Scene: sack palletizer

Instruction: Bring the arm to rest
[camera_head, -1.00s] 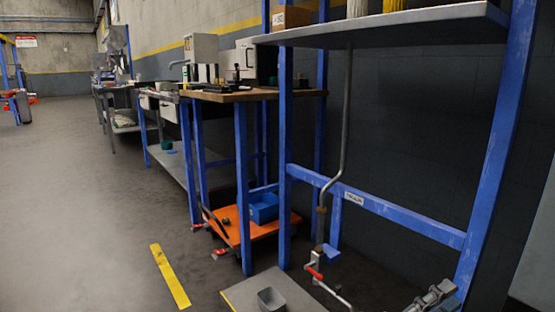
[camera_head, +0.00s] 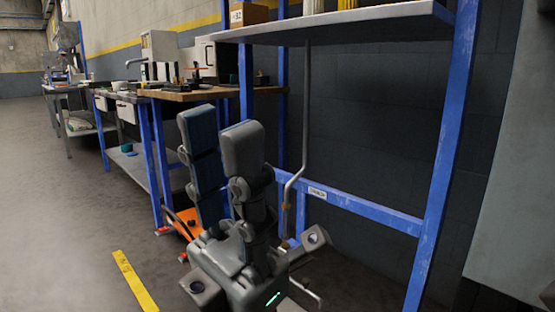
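My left gripper (camera_head: 219,122) stands in the lower middle of the head view, with its two grey fingers pointing up. The fingers are apart and nothing is between them, so it is open and empty.
A blue frame (camera_head: 440,150) with a grey shelf (camera_head: 340,24) stands close at the right. A wooden-topped workbench (camera_head: 205,95) and further tables line the wall at the left. The grey floor (camera_head: 50,210) at the left is clear, with a yellow strip (camera_head: 134,281).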

